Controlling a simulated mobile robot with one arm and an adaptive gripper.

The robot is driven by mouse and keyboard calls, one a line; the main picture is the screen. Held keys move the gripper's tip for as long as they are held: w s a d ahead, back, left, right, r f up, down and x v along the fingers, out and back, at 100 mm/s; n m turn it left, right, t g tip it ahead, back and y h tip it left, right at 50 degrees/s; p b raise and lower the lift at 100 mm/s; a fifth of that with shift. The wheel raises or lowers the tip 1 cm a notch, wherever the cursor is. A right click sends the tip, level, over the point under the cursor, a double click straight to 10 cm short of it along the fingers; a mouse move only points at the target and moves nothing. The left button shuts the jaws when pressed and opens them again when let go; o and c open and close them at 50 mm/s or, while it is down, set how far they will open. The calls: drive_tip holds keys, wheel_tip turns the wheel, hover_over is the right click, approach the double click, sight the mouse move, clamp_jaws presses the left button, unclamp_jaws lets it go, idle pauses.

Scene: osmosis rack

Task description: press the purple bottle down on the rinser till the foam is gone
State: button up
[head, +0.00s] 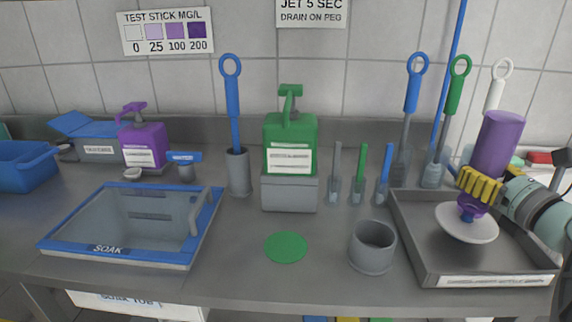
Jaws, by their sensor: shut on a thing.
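The purple bottle (498,145) is upside down at the right, its broad body up and its narrow purple mouth end down, leaning slightly to the right. My gripper (480,185), with yellow ribbed fingers, is shut around the bottle's lower part from the right. The rinser's white round plate (467,228) sits directly below the mouth end, over a grey tray (413,246). The mouth end looks to be at the plate's middle, but I cannot tell how far down it is pressed. The fingers hide part of the bottle. No foam can be made out at this size.
A grey cup (372,248) stands just left of the tray. Brushes with blue (413,84), green (458,85) and white (498,86) handles stand behind it. A green dispenser (290,139) and a blue-rimmed soak basin (197,237) are farther left. The counter around the green disc (286,247) is clear.

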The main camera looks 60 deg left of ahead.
drive_tip(key=shift+f+b, duration=0.45)
drive_tip(key=shift+f+b, duration=0.35)
drive_tip(key=shift+b, duration=0.15)
drive_tip(key=shift+f+b, duration=0.75)
drive_tip(key=shift+b, duration=0.7)
idle(5.6)
